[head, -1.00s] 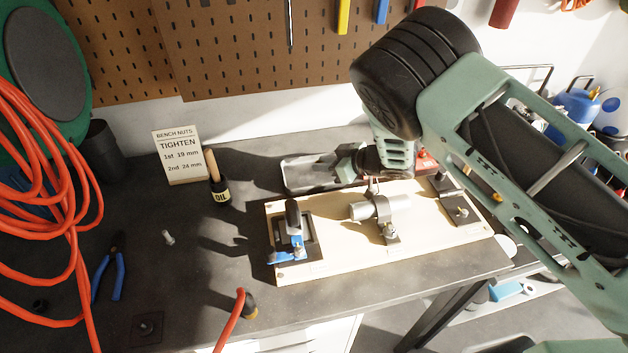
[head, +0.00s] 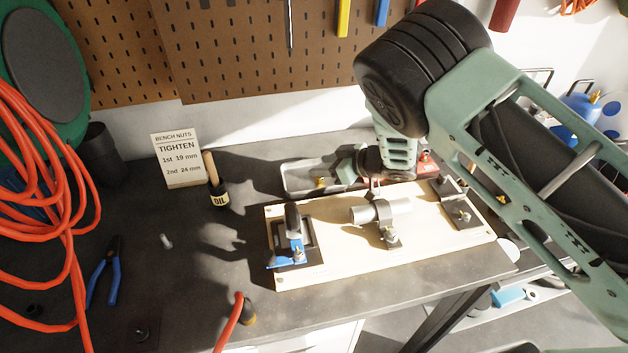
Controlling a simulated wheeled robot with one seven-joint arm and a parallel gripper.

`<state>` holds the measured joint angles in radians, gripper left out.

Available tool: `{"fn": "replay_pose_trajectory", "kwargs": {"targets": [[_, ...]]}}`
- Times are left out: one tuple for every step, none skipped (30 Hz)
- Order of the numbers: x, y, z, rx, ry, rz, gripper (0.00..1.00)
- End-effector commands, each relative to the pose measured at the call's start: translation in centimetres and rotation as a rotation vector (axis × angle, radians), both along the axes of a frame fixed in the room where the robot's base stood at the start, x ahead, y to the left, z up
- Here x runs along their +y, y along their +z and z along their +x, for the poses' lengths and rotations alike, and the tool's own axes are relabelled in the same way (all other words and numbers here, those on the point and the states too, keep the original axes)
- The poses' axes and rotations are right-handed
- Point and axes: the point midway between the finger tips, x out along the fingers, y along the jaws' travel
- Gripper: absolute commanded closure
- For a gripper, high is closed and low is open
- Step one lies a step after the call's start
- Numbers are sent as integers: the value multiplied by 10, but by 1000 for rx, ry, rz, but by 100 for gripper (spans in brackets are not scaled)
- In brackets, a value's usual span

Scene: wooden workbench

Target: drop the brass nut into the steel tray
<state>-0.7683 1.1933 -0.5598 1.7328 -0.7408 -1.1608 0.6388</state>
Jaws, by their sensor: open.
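The steel tray (head: 297,180) is a shallow grey tray behind the pale wooden board, left of my wrist. A small brass-coloured piece, which looks like the brass nut (head: 320,182), shows inside the tray near its front wall. My gripper (head: 345,168) is open over the right part of the tray, with its jaws apart from the brass piece. My wrist and arm hide the tray's right end.
The wooden board (head: 340,256) carries a blue clamp (head: 290,256), a metal cylinder in a bracket (head: 370,211) and bolted brackets. Pliers (head: 106,275) and orange hose (head: 75,230) lie further left.

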Motion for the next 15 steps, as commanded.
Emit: {"fn": "replay_pose_trajectory", "kwargs": {"targets": [[0, 7, 1, -4, -1, 3, 54], [0, 11, 0, -3, -2, 3, 54], [0, 19, 1, -5, -1, 4, 54], [0, 24, 1, -4, 0, 5, 54], [0, 29, 1, -4, -1, 3, 54], [0, 35, 0, -3, -2, 4, 54], [0, 40, 1, -3, -1, 4, 54], [0, 46, 1, -3, -2, 5, 54], [0, 51, 1, -3, -1, 4, 54], [0, 56, 1, -3, -2, 4, 54], [0, 60, 0, -2, -1, 3, 54], [0, 65, 0, -3, 0, 2, 54], [0, 68, 0, -2, -2, 2, 54], [0, 72, 0, -1, -1, 3, 54], [0, 75, 0, 0, 0, 2, 54]]}}
